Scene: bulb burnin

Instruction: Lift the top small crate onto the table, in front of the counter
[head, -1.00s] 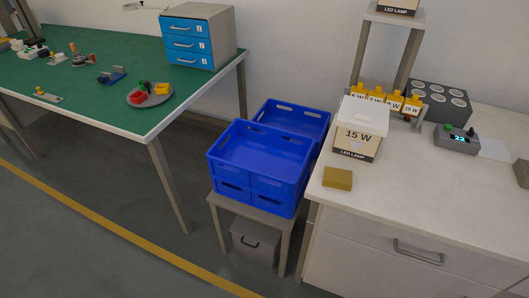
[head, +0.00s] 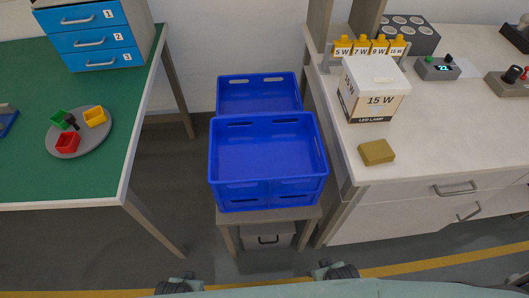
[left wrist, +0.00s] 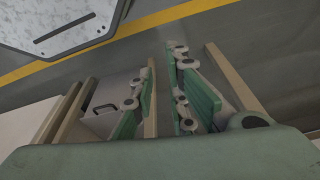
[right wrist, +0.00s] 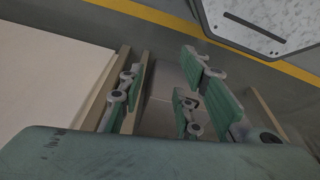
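The top blue crate (head: 265,148) sits upright and looks empty, stacked on another blue crate (head: 270,190) of which only the front shows. The stack stands on a low stool (head: 228,218) between two tables. A white-topped table (head: 450,125) is on the right; a small grey device with a lit display (head: 437,68), perhaps the counter, stands on it. My left gripper (left wrist: 163,62) and my right gripper (right wrist: 165,62) are open and empty, with gaps between their green-padded fingers. Both are low in front of the stool, apart from the crates.
A carton marked 15 W (head: 375,95) and a tan block (head: 376,152) occupy the white table's near left area. Another blue crate (head: 258,92) is behind the stack. A green-topped table (head: 90,185) is on the left. A grey box (head: 268,236) is under the stool.

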